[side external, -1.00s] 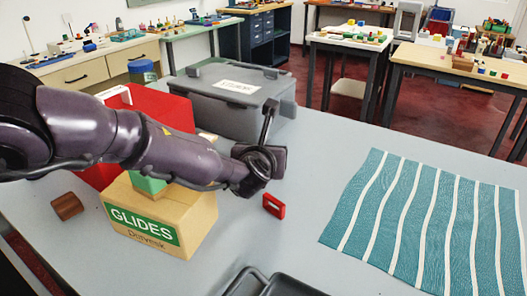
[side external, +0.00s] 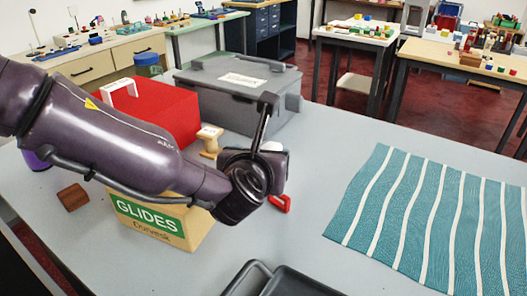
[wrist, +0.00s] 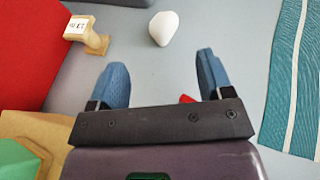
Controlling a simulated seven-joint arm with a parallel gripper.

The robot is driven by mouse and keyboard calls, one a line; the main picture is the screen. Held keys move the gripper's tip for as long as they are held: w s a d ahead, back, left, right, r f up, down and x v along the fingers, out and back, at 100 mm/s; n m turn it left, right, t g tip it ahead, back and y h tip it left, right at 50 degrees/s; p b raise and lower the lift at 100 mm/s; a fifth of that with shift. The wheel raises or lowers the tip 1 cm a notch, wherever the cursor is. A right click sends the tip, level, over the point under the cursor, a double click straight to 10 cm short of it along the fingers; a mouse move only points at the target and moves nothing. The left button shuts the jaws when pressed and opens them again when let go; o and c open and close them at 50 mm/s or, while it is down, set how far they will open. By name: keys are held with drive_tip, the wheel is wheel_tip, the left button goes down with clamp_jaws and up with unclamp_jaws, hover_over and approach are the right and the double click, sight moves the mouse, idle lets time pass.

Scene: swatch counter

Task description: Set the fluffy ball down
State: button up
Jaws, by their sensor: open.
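My gripper (wrist: 162,74) is open in the wrist view, with its two blue fingers apart and nothing between them. A white rounded lump (wrist: 163,28) lies on the grey counter just beyond the fingertips and touches neither. It looks smooth, and I cannot tell whether it is the fluffy ball. No clearly fluffy thing shows in either view.
A wooden stamp (wrist: 88,36), red box (side external: 150,108) and grey lidded bin (side external: 240,90) stand around the gripper. The GLIDES carton (side external: 155,222), a small red piece (side external: 281,203) and a dark tray (side external: 290,282) are nearer. A striped teal cloth (side external: 430,215) lies right.

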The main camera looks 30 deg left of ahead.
drive_tip(key=shift+s+d+r, duration=0.15)
drive_tip(key=shift+s, duration=0.2)
drive_tip(key=s+a+r+m+g+h, duration=0.1)
drive_tip(key=s+a+r+m+h, duration=0.2)
drive_tip(key=a+r+m+h, duration=0.55)
drive_tip(key=s+a+r+m+g+h, duration=0.1)
drive_tip(key=s+r+m, duration=0.35)
drive_tip(key=m, duration=0.95)
drive_tip(key=s+a+m+g+y, duration=0.2)
drive_tip(key=s+a+m, duration=0.4)
drive_tip(key=s+m, duration=0.3)
drive_tip(key=s+a+f+m+g+y, duration=0.1)
drive_tip(key=s+a+m+g+y, duration=0.1)
drive_tip(key=s+a+m, duration=0.5)
drive_tip(key=s+m+g, duration=0.1)
drive_tip(key=s+m, duration=0.1)
drive_tip(key=s, duration=0.1)
drive_tip(key=shift+a+f, duration=0.15)
drive_tip(key=shift+a, duration=0.05)
